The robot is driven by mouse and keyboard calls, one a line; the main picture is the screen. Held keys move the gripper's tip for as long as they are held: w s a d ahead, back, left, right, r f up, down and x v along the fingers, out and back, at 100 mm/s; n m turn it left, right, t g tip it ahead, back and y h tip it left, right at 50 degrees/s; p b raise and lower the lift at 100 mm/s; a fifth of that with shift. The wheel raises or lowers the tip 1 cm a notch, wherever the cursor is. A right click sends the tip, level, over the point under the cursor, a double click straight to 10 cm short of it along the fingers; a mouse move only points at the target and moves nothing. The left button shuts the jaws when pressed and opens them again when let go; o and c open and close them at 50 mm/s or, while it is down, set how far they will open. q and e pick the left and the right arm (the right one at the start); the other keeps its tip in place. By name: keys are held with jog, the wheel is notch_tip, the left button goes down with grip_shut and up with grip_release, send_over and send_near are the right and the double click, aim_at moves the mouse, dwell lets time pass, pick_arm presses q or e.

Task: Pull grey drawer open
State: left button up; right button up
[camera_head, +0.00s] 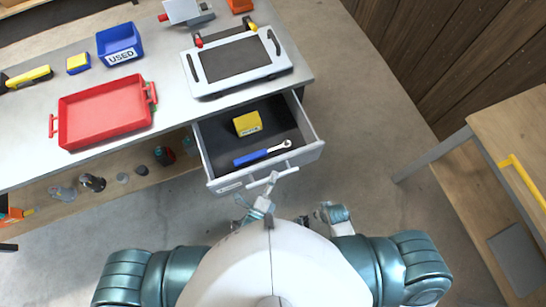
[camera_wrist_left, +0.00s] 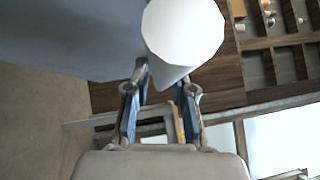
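The grey drawer (camera_head: 309,153) stands pulled out from under the workbench, its inside showing. A yellow box (camera_head: 247,123) and a blue-handled wrench (camera_head: 262,154) lie in it. Its pale bar handle (camera_head: 287,174) is on the front. My left gripper (camera_head: 267,193) is at this handle. In the left wrist view, the pale handle (camera_wrist_left: 185,30) lies between the fingertips of the left gripper (camera_wrist_left: 163,82), which look closed against its sides. My right gripper (camera_head: 331,212) is low, apart from the drawer; its fingers are too small to read.
On the bench (camera_head: 170,93) are a red tray (camera_head: 105,112), a blue bin marked USED (camera_head: 119,44) and a white-framed panel (camera_head: 237,60). Small parts stand on the shelf below. A wooden table (camera_head: 515,130) is at the right. Floor between is clear.

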pick_arm(q)
jog(key=shift+o, duration=1)
jog(key=v, duration=1.2)
jog(key=shift+w, duration=0.1)
